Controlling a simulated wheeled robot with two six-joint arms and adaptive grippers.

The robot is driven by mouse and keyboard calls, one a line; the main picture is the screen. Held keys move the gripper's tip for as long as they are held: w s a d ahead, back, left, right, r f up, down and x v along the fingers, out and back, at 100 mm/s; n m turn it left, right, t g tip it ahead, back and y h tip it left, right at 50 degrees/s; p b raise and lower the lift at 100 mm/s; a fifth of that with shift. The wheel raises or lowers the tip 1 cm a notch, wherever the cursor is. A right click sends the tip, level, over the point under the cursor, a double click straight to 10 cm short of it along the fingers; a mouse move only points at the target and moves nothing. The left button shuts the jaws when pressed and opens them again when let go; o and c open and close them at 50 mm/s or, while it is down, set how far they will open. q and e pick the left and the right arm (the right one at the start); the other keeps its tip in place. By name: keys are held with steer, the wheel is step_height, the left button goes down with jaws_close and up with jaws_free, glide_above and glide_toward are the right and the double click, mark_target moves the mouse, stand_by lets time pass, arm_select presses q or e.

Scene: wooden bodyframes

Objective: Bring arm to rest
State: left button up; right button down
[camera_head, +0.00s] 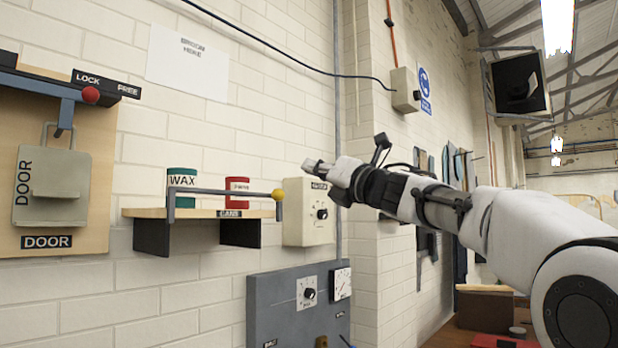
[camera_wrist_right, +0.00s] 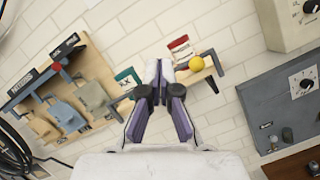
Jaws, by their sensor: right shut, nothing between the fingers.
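My right arm (camera_head: 500,215) reaches in from the right side of the head view, raised and extended toward the brick wall. Its gripper (camera_head: 318,168) points left, in front of the wall between the shelf and the grey wall box. In the right wrist view, the fingers of the right gripper (camera_wrist_right: 160,72) come together at the tips and hold nothing. Behind them are the shelf and its cans. My left gripper is in neither view.
A dial box (camera_head: 308,220), a grey panel (camera_head: 275,300) and a door board (camera_head: 95,150) are on the wall.

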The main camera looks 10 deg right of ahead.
steer(key=w+f+m+g+h, duration=0.1)
steer(key=w+f, duration=0.3)
steer(key=f, duration=0.7)
steer(key=w+f+m+g+h, duration=0.15)
steer(key=w+f, duration=0.25)
steer(key=f, duration=0.7)
steer(key=w+f+m+g+h, duration=0.15)
steer(key=w+f, duration=0.25)
steer(key=f, duration=0.7)
steer(key=s+d+f+m+g+h+b, duration=0.1)
steer(key=s+f+m, duration=0.2)
steer(key=f, duration=0.9)
steer(key=s+f+m+g, duration=0.2)
steer(key=s+f, duration=0.1)
steer(key=f, duration=1)
steer(key=s+d+f+m+g+h+b, duration=0.1)
steer(key=s+f+m, duration=0.2)
steer(key=f, duration=0.9)
steer(key=s+d+f+m+g+h, duration=0.15)
steer(key=s+f+m+g, duration=0.55)
steer(key=s+f, duration=1.4)
steer(key=s+d+f+m+g+h, duration=0.1)
steer(key=s+d+m+h, duration=0.1)
steer(key=s+m, duration=0.7)
steer(key=s+d+m+g+h, duration=0.2)
steer(key=s+m, duration=0.7)
steer(key=s, duration=1)
steer(key=shift+s+d+f, duration=0.15)
steer(key=shift+d+f, duration=0.2)
steer(key=shift+d, duration=0.75)
